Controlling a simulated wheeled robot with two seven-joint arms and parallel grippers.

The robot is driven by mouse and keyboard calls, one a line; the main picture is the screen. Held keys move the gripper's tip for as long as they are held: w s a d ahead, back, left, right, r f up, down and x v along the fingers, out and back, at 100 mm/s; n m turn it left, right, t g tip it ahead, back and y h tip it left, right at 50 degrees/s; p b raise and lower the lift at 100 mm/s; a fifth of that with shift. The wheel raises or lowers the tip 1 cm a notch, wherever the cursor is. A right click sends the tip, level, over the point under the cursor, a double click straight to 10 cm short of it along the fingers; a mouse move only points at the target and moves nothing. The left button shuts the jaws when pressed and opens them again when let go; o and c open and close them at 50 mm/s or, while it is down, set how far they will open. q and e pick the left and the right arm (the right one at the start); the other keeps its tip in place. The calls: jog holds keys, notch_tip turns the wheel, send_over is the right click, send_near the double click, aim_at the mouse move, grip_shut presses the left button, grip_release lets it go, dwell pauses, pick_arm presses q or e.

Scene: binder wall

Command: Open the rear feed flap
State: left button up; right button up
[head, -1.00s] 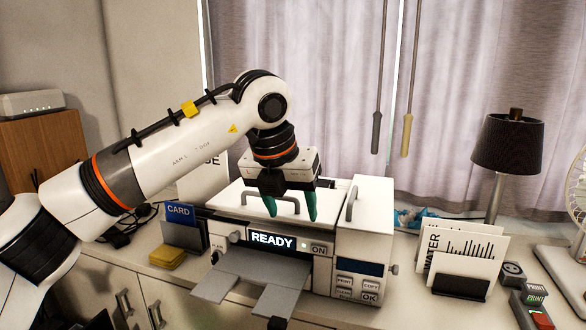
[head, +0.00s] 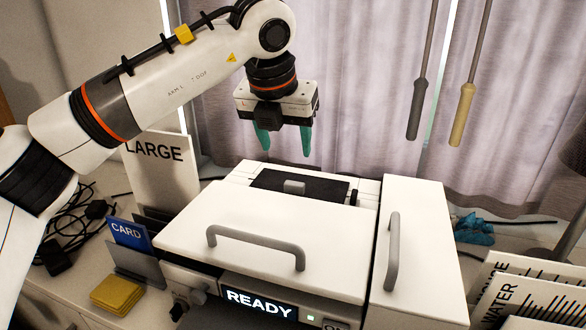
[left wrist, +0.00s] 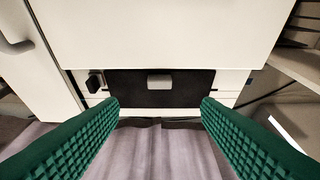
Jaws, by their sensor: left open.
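The rear feed flap (head: 300,186) is a dark panel with a small grey tab (head: 294,187) at the back of the white printer (head: 250,235). It looks closed, lying in its white surround. In the left wrist view the dark flap (left wrist: 185,97) and its grey tab (left wrist: 159,82) show beyond the fingertips, centred between them. My left gripper (head: 283,150) is open and empty, with green fingers pointing down, above and behind the flap in the head view. It appears apart from the flap. My right gripper is not in view.
The front lid has a grey handle (head: 255,240); the right-hand section has another handle (head: 392,250). A READY display (head: 260,304) is on the front. Curtains hang close behind.

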aim_at(293, 184)
pick_arm(q)
jog(key=p+x, duration=0.1)
jog(key=x, duration=0.3)
jog(key=shift+s+f, duration=0.15)
jog(key=p+x, duration=0.2)
jog(key=x, duration=0.3)
jog(key=shift+w+f, duration=0.3)
jog(key=shift+f, duration=0.05)
jog(key=shift+w+d+f+p, duration=0.1)
jog(key=shift+w+f+p, duration=0.15)
jog(key=shift+f, duration=0.4)
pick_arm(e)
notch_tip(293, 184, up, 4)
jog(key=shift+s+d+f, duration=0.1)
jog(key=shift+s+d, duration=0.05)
pick_arm(q)
jog(key=shift+c, duration=0.7)
grip_shut()
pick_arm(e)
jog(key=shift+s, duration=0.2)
